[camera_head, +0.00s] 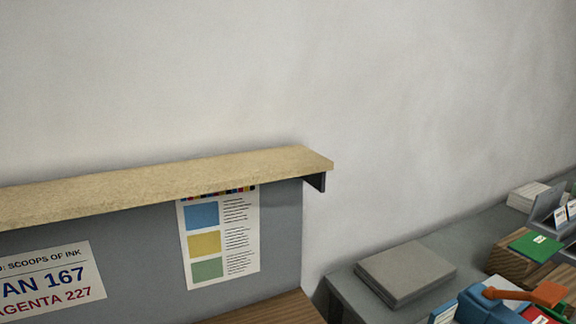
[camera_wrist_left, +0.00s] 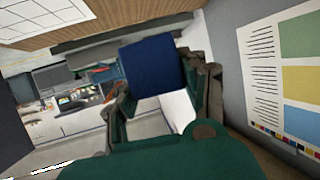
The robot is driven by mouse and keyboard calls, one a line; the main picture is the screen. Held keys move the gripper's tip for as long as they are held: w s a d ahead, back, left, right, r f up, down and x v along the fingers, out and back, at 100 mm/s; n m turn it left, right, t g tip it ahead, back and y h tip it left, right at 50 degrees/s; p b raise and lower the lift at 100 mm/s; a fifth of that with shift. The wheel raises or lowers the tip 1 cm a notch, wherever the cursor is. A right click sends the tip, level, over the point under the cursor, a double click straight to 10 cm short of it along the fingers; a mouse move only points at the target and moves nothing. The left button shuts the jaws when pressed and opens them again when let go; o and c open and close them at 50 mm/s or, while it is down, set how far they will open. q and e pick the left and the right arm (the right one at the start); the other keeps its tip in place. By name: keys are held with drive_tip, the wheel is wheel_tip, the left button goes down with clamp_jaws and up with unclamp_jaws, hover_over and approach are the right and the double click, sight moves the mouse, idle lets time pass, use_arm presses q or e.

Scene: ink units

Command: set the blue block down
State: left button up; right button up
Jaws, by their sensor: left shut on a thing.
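The blue block (camera_wrist_left: 152,68) is in the left wrist view, between the dark fingers of my left gripper (camera_wrist_left: 160,88). The gripper is shut on it. The fingers cover parts of its sides, and the block's far side is hidden. This view is rolled, with a wooden surface (camera_wrist_left: 130,30) across the top. I cannot tell whether the block touches that surface. Neither gripper nor the blue block shows in the head view, and my right gripper is in neither view.
A colour-patch sheet (camera_wrist_left: 285,75) hangs on the grey panel beside my left gripper. In the head view a pale shelf (camera_head: 170,185) juts above that panel. A grey counter (camera_head: 350,296) at right holds a flat grey stack (camera_head: 405,272) and coloured items. A gridded sheet (camera_wrist_left: 45,18) lies on the wood.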

use_arm(q)
drive_tip(key=shift+w+d+r+n+t+y, duration=0.3)
drive_tip(key=shift+d+r+n+t+y, duration=0.35)
drive_tip(key=shift+d+r, duration=0.2)
drive_tip(key=shift+w+d+r+n+t+y, duration=0.15)
drive_tip(key=shift+r+n+t+y, duration=0.3)
drive_tip(key=shift+r+n, duration=0.25)
drive_tip(key=shift+r+n+y, duration=0.35)
drive_tip(key=shift+n+y, duration=0.05)
drive_tip(key=shift+n, duration=0.05)
drive_tip(key=a+n+t+y, duration=0.1)
drive_tip(key=n+y, duration=0.1)
drive_tip(key=s+a+r+n+t+y, duration=0.1)
drive_tip(key=a+y, duration=0.1)
drive_tip(key=shift+s+r+n, duration=0.1)
drive_tip(key=shift+r+n, duration=0.1)
drive_tip(key=shift+n, duration=0.2)
drive_tip(key=s+a+y, duration=0.1)
drive_tip(key=s+a+n+y, duration=0.2)
drive_tip(key=a, duration=0.1)
drive_tip(key=shift+s+a+f+b, duration=0.1)
drive_tip(key=shift+s+f+b, duration=0.05)
drive_tip(key=shift+f+b, duration=0.2)
